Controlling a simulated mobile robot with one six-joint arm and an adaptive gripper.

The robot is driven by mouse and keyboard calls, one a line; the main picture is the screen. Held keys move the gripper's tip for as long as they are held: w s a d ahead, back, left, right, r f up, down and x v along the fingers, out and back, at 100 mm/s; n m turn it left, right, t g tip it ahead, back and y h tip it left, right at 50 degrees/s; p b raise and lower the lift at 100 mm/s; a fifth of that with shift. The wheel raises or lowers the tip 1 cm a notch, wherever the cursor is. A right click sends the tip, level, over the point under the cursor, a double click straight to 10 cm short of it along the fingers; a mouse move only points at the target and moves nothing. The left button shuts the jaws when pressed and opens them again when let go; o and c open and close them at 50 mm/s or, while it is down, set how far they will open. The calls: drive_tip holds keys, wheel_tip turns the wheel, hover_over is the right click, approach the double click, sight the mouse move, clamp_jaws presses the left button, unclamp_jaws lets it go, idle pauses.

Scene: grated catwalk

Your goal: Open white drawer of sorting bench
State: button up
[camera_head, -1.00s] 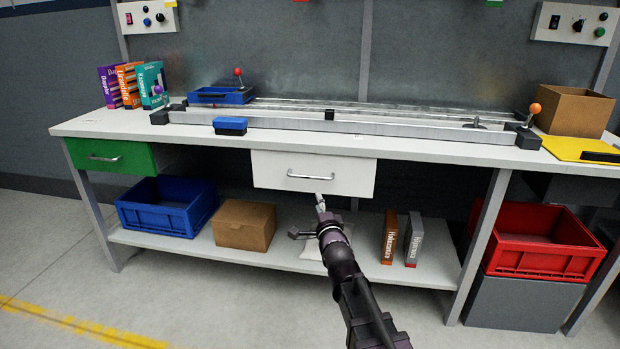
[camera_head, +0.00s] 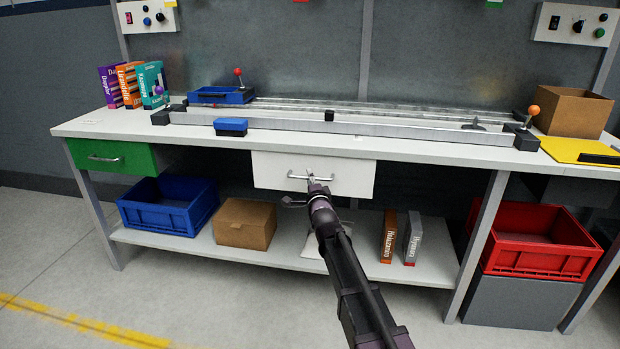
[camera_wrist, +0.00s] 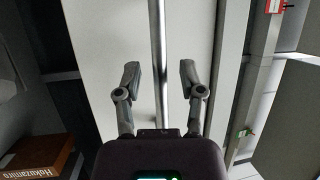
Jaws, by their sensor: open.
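The white drawer (camera_head: 345,177) is closed under the middle of the sorting bench's white top (camera_head: 185,126). Its metal bar handle (camera_head: 297,176) is on the front, and my gripper (camera_head: 311,178) is at the handle's right part, hiding some of it. In the wrist view, the handle (camera_wrist: 157,45) runs up the picture against the white drawer front (camera_wrist: 105,40). It passes between the two open fingers of my gripper (camera_wrist: 160,77), with a gap on each side. The fingers hold nothing.
A green drawer (camera_head: 110,157) is at the left. On the lower shelf (camera_head: 170,246) are a blue crate (camera_head: 168,218), a cardboard box (camera_head: 244,224) and two books (camera_head: 401,238). A red crate (camera_head: 533,260) stands at the right. The floor in front is clear.

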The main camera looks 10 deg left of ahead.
drive_tip(key=shift+w, duration=0.15)
clamp_jaws()
idle(0.4)
